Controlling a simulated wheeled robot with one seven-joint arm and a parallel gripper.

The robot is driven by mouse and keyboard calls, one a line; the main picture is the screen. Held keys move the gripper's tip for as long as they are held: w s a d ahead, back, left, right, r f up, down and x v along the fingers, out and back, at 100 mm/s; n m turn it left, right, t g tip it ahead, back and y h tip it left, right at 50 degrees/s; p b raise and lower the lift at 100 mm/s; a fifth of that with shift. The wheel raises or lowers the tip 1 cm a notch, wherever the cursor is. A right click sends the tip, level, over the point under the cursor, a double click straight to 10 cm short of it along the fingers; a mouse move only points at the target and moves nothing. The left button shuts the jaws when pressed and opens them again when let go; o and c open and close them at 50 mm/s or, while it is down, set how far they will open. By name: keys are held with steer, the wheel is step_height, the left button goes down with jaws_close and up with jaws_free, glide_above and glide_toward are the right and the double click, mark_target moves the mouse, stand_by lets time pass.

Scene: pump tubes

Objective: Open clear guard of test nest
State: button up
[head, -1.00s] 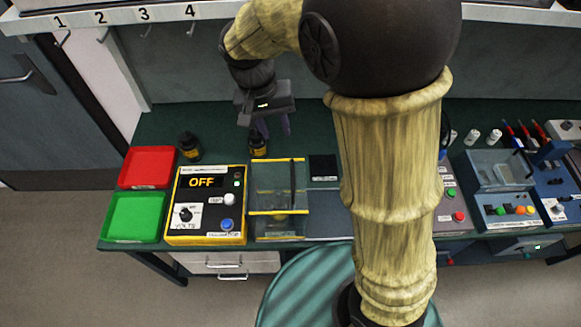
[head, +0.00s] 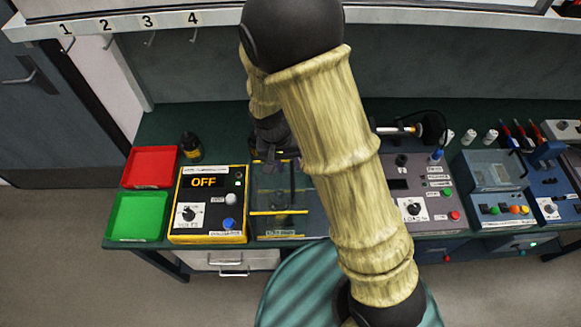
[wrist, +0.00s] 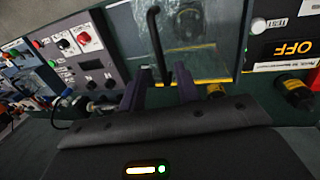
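The test nest (head: 278,234) stands right of the yellow-edged OFF meter in the head view. Its clear guard (head: 270,198) lies over it, looking shut, with a yellow front edge. A black bar handle (wrist: 155,35) runs along the guard; in the wrist view its near end shows between my fingertips. My gripper (wrist: 163,76) is open, its two purple fingers apart at the guard's back edge. I cannot tell whether they touch the bar. In the head view my gripper (head: 275,161) is partly hidden by my arm, as is the guard's right side.
The OFF meter (head: 207,181) stands close on the nest's left, with red (head: 150,167) and green (head: 137,216) trays beyond. A dark bottle (head: 191,147) stands behind the meter. A grey load panel (head: 428,222) is to the right. Two yellow-labelled bottles (wrist: 297,93) show near my gripper.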

mark_target(292, 176)
steer(key=f, duration=0.3)
steer(key=shift+s+d+p, duration=0.25)
steer(key=shift+s+p, duration=0.05)
steer(key=shift+w+d+f, duration=0.1)
steer(key=shift+f, duration=0.2)
jaws_close()
